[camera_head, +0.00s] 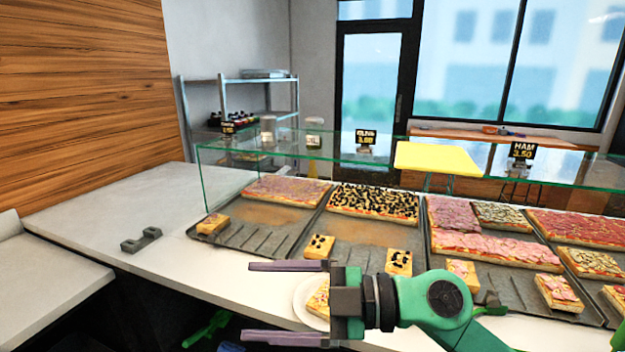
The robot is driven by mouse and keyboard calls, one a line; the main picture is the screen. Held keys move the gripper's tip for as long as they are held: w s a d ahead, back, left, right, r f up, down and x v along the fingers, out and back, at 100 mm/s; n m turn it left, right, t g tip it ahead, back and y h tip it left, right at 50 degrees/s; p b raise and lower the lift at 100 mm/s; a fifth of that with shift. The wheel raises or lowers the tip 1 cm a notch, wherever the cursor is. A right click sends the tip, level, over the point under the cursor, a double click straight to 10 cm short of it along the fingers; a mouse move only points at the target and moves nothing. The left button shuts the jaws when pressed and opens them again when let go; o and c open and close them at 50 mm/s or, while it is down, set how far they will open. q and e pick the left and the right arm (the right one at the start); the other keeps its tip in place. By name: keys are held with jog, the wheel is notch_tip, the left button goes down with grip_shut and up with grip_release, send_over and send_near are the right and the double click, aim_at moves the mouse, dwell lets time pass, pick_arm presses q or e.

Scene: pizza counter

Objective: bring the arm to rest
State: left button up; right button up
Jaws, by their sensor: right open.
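My right gripper (247,301) reaches in from the lower right on its green arm. Its two purple fingers point left and are wide apart, with nothing between them that I can see it holding. It shows in front of the counter's front edge. My left gripper is not in view.
Trays of pizza stand behind: an olive pizza (375,202), ham pizzas and cut pieces. A glass guard (300,163) with price signs stands over them. A small grey block (141,240) sits on the left counter (110,212), which is otherwise mostly clear.

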jog(key=w+d+r+m+t+y, duration=0.2)
jog(key=w+r+m+t+y, duration=0.15)
jog(key=r+t, duration=0.25)
jog(key=w+d+f+m+t+h, duration=0.4)
jog(key=w+d+m+t+h, duration=0.4)
jog(key=d+m+t+h, duration=0.55)
jog(key=s+d+f+m+g+h, duration=0.1)
jog(key=d+f+m+g+h, duration=0.35)
jog(key=f, duration=0.55)
jog(key=d+f+m+g+h, duration=0.3)
jog(key=d+f, duration=0.3)
jog(key=f, duration=0.4)
jog(key=s+d+f+g, duration=0.3)
jog(key=s+f+g, duration=0.7)
jog(key=s+f, duration=0.75)
jog(key=s+f+n+g, duration=0.1)
jog(key=s+f, duration=0.1)
jog(key=f, duration=0.9)
jog(key=s+f, duration=0.2)
jog(key=f, duration=0.9)
jog(key=s+d+f+g, duration=0.1)
jog(key=s+d+f, duration=0.1)
jog(key=s+f, duration=1.2)
jog(key=shift+s+d+f, duration=0.3)
jog(key=shift+s+d, duration=0.05)
jog(key=shift+s, duration=0.9)
